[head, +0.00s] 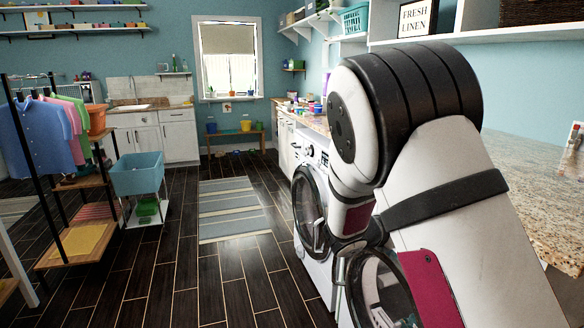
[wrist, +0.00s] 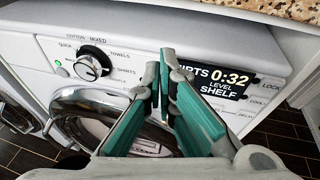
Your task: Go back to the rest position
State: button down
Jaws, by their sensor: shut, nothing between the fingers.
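My gripper (wrist: 162,75) shows in the wrist view with its teal finger pads close together at the tips. It is shut and empty, in front of the control panel of a white washing machine (wrist: 110,50). The panel carries a dial (wrist: 93,63) on the left and a dark display (wrist: 215,82) reading "0:32", partly hidden by the right finger. The machine's round door (wrist: 70,105) lies below, partly covered by the gripper. In the head view my white and black arm fills the right side, and the gripper itself is hidden behind it.
A front-loading washer (head: 312,200) stands just left of my arm. A granite counter (head: 535,185) is at the right. A clothes rack (head: 75,190) and a blue basin (head: 137,174) stand on the left. The dark wood floor with a striped rug (head: 232,210) is open between.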

jog(key=s+d+r+m+g+y+p, duration=0.1)
jog(key=s+r+m+g+y, duration=0.2)
jog(key=s+m, duration=0.55)
jog(key=s+d+r+m+g+y, duration=0.1)
jog(key=s+d+r+m+g, duration=0.25)
jog(key=s, duration=0.85)
jog(key=s+a+r+m+t+y, duration=0.1)
jog(key=s+a+m+y, duration=0.3)
jog(key=s, duration=0.5)
jog(key=s+a+r+m+t+y+p, duration=0.1)
jog(key=s+a+r+m+t+y, duration=0.1)
jog(key=s+a+m, duration=0.6)
jog(key=s+a+r+y, duration=0.1)
jog(key=s+a+y, duration=0.1)
jog(key=a, duration=0.1)
jog(key=shift+r+m+y, duration=0.3)
jog(key=shift+r+y, duration=0.1)
